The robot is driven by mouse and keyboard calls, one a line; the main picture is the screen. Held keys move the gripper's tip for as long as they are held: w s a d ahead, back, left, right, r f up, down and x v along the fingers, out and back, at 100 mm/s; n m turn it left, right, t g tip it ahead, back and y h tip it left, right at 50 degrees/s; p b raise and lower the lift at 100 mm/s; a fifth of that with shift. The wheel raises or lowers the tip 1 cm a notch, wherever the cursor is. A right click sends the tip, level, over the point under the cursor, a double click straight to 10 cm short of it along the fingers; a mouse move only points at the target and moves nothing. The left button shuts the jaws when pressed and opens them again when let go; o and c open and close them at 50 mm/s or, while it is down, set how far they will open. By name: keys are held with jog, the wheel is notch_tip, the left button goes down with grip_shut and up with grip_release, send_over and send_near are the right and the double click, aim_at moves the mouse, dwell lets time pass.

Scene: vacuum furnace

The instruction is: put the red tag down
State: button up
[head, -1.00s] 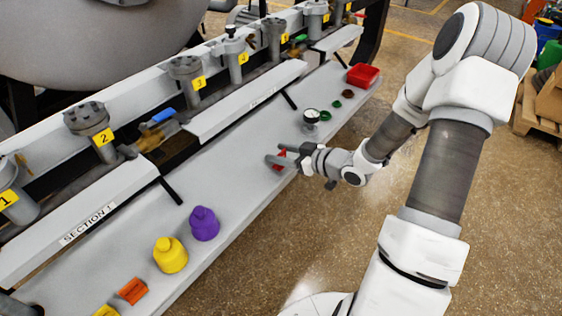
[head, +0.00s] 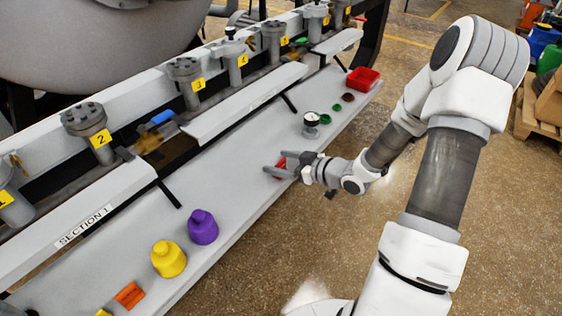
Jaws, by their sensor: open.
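The red tag (head: 281,164) is small and lies at the front edge of the grey shelf (head: 236,186), between the fingers of my gripper (head: 276,164). My gripper is open, low over the shelf, with a finger on either side of the tag. The tag is partly hidden by the fingers, and I cannot tell whether either finger touches it.
A pressure gauge (head: 311,122), green rings (head: 325,118) and a red tray (head: 362,79) stand farther along the shelf. A purple knob (head: 202,227), a yellow knob (head: 168,258) and an orange block (head: 129,295) are nearer. The shelf between gripper and purple knob is clear.

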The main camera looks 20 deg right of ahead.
jog(key=shift+s+d+r, duration=0.15)
jog(key=shift+d+r, duration=0.05)
jog(key=shift+r, duration=0.1)
jog(key=p+v, duration=0.3)
jog(key=v, duration=0.8)
jog(key=shift+s+p, duration=0.25)
jog(key=shift+p, duration=0.15)
jog(key=shift+d, duration=0.15)
